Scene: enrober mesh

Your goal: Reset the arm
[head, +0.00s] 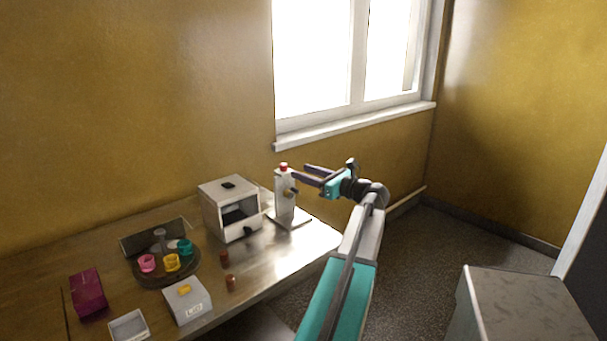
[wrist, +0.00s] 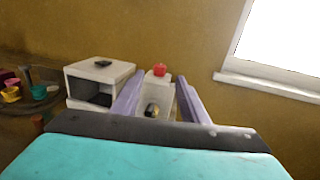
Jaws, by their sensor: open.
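My gripper (head: 307,174) is open and empty, held in the air at the right end of the wooden table. In the head view its fingers point left, close to the top of a white upright device (head: 284,205) with a red cap (head: 283,166). In the wrist view the two purple fingers (wrist: 157,98) are spread, and the white device with its red cap (wrist: 159,70) shows between and beyond them. I cannot tell whether the fingers touch it. The arm reaches out from the lower middle of the head view.
A white open-fronted box (head: 226,195) stands left of the device. Two brown cylinders (head: 231,283) stand near the front edge. A grey cabinet (head: 520,305) stands right.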

